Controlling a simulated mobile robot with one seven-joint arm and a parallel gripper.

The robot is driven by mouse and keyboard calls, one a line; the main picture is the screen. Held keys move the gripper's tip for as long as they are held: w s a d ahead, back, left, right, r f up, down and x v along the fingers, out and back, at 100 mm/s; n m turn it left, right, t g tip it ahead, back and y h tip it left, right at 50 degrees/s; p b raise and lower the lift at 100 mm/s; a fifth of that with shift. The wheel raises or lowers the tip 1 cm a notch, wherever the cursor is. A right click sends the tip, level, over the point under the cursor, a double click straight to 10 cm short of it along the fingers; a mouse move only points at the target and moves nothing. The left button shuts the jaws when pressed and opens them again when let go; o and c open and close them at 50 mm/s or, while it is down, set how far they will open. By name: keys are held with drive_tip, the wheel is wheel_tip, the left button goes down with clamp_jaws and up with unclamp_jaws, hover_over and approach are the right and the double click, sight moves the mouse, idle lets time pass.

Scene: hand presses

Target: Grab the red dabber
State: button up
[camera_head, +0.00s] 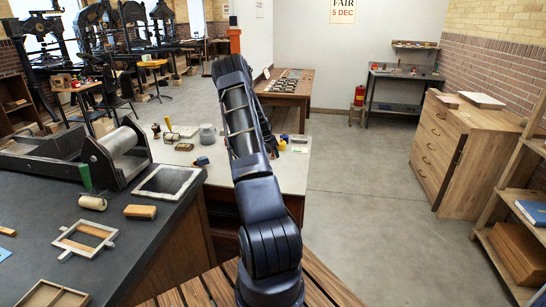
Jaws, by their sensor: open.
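My arm rises through the middle of the view, bends at the top and comes down over the pale-topped table (226,180). My gripper (273,151) is at its lower end, open, low over the right part of that table and partly hidden behind my arm. I cannot pick out a clearly red dabber. A small yellow-bottomed object (282,145) is close beside my gripper, too small to name. A small dabber-like piece with a dark top (156,131) stands at the table's far left. A blue-ended piece (202,161) lies left of my arm.
A grey jar (207,133) and a brown roll (184,147) are on the pale table. The dark counter (40,225) at left holds a roller press (117,154) and wooden frames. A wooden table (292,95) stands behind. The floor right of my arm is clear up to a drawer cabinet (447,150).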

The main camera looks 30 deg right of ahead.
drive_tip(key=shift+d+f, duration=0.25)
drive_tip(key=shift+f, duration=0.4)
drive_tip(key=c, duration=1.1)
drive_tip(key=shift+o, duration=0.2)
